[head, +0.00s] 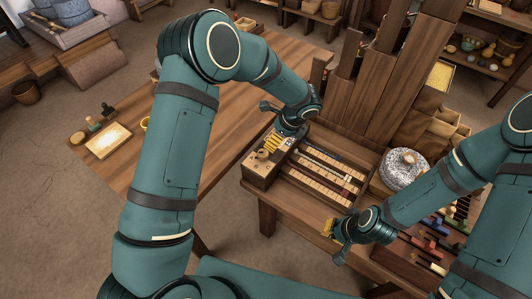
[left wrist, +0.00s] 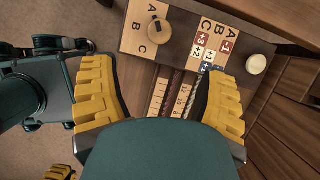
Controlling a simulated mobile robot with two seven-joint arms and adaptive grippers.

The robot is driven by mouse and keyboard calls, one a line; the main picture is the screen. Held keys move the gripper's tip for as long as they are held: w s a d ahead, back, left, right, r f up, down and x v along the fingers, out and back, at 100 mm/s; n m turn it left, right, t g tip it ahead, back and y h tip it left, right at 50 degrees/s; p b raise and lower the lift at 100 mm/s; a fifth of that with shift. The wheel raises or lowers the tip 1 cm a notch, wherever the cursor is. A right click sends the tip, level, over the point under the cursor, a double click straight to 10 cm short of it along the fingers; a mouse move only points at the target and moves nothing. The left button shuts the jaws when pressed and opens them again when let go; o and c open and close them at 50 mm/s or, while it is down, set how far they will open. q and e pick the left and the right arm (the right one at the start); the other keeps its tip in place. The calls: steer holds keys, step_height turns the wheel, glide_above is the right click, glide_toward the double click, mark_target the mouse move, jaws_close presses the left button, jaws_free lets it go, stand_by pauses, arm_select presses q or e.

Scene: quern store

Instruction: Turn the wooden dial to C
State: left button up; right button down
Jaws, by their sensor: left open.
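The wooden dial (left wrist: 158,30) is a round knob on a pale plate (left wrist: 172,48) marked A, B and C at the top of the left wrist view. A small dark spot shows on the knob, but I cannot tell surely which letter it points to. In the head view the dial's box (head: 257,174) stands at the bench's left end. My left gripper (head: 272,143) is over this box; its yellow fingers (left wrist: 162,98) are spread wide, with nothing between them and the dial beyond their tips. My right gripper (head: 333,230) is at the bench's front edge, its opening unclear.
Beside the dial are a lettered grid of coloured tiles (left wrist: 210,45) and a white round button (left wrist: 256,64). Sliding number strips (head: 325,165) lie to the right on the bench. A stone quern (head: 404,170) and a tray of coloured pieces (head: 415,256) stand further right.

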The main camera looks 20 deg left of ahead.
mark_target(263, 153)
arm_select(q)
steer(key=b+x, duration=0.1)
steer(key=x, duration=1.2)
steer(key=shift+f+b, duration=0.1)
steer(key=shift+b, duration=0.2)
steer(key=c, duration=1.2)
